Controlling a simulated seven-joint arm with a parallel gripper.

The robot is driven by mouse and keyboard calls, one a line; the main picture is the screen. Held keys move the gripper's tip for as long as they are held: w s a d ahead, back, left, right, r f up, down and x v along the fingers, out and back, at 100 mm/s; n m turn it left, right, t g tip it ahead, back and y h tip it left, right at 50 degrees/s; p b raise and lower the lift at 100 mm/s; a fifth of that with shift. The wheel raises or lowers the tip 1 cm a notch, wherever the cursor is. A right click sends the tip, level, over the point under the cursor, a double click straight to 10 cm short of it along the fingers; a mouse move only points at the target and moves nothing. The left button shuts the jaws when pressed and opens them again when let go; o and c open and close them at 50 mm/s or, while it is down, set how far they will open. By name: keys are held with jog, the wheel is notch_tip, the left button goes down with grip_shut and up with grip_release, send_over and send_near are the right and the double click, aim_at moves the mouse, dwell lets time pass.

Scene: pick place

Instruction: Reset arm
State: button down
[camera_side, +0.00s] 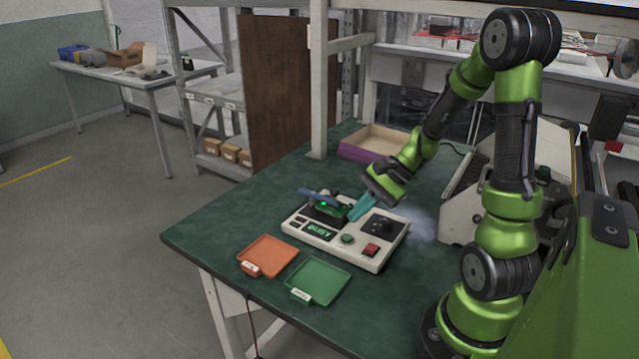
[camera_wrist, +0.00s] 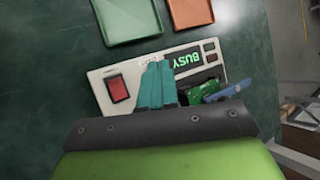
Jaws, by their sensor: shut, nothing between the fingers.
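My gripper (camera_side: 362,207) has teal fingers and is shut and empty, tilted down over the white control box. In the wrist view the gripper (camera_wrist: 158,80) covers part of the box's top. The board also shows in the wrist view (camera_wrist: 203,92), beside the fingers.
An orange tray (camera_side: 268,256) and a green tray (camera_side: 318,281) lie empty at the table's front. A purple-sided open bin (camera_side: 362,154) stands at the back, by a table post (camera_side: 319,100). The green tabletop (camera_side: 215,230) is clear at the left.

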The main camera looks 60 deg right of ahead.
jog(key=s+a+r+n+t+h, duration=0.1)
jog(key=s+a+r+n+h, duration=0.2)
jog(key=a+r+n, duration=1.1)
jog(key=shift+s+a+r+t+h, duration=0.35)
jog(key=shift+s+a, duration=0.35)
jog(key=shift+s, duration=0.45)
